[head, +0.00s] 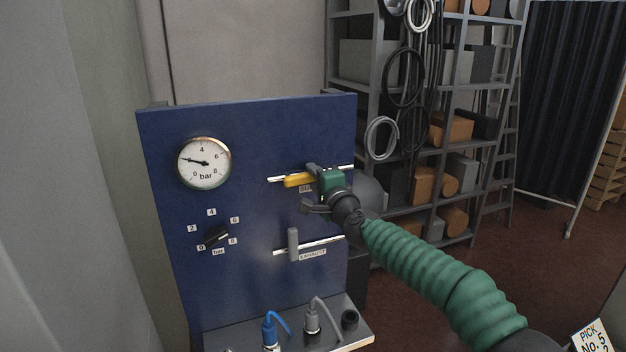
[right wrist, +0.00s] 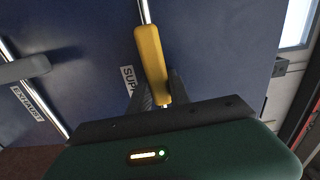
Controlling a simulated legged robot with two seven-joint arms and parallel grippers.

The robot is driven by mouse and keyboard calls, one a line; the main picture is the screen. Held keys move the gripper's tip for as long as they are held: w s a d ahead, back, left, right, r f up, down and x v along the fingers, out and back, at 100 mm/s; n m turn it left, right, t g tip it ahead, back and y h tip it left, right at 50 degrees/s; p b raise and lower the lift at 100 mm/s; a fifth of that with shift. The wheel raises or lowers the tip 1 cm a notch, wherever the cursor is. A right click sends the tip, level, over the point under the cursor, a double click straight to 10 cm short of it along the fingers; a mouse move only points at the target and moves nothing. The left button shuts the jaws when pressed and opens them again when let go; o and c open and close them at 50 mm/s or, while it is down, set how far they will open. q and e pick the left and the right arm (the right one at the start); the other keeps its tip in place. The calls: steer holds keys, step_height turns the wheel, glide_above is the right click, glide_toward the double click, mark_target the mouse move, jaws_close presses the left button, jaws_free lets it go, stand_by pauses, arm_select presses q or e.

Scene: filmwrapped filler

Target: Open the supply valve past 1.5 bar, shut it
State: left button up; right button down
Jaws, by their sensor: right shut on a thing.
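The blue panel (head: 255,135) carries a round pressure gauge (head: 204,162). Its needle points left, near where the 2 mark lies; the 2 itself is hard to read. The yellow supply valve handle (head: 297,181) lies roughly in line with its metal pipe. My right gripper (head: 313,178) is shut on this handle near one end, and hides part of the supply label. In the right wrist view the yellow handle (right wrist: 151,58) runs between the fingers of the gripper (right wrist: 160,95). My left gripper is not in view.
Below, the grey exhaust handle (head: 293,243) stands across its pipe. A black regulator knob (head: 216,236) sits left, ringed by 0 to 8 labels. A ledge (head: 355,337) holds blue and grey hose fittings. A shelf rack (head: 430,210) with boxes and cables stands behind, right.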

steer(key=shift+f, duration=0.4)
steer(key=c, duration=1.3)
jaws_free()
steer(key=shift+c, duration=0.2)
steer(key=shift+o, duration=0.7)
steer(key=shift+r, duration=0.15)
steer(key=shift+s+d+b, duration=0.1)
steer(key=shift+s+b, duration=0.15)
steer(key=shift+b, duration=0.1)
steer(key=b+v, duration=1)
steer(key=v, duration=0.6)
steer(key=shift+b, duration=0.3)
